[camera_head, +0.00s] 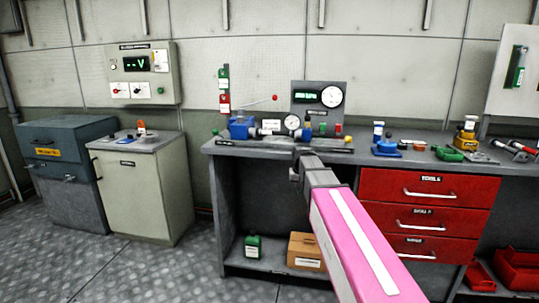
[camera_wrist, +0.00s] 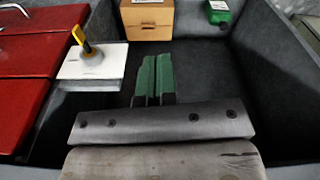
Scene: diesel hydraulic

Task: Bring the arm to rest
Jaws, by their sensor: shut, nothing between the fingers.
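My arm, with a pink link, reaches forward from the lower right in the head view. My gripper (camera_head: 300,157) is at the front edge of the workbench (camera_head: 237,150), and its fingertips are hard to make out there. In the wrist view my gripper (camera_wrist: 155,60) shows two green fingers side by side, shut with nothing between them. They point over the open bay under the bench and appear clear of the things around them.
Red drawers (camera_head: 428,188) are right of my arm. A white block (camera_wrist: 90,72) with a yellow-handled item shows beside the fingers. Gauges and a blue pump (camera_head: 240,128) crowd the bench top.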

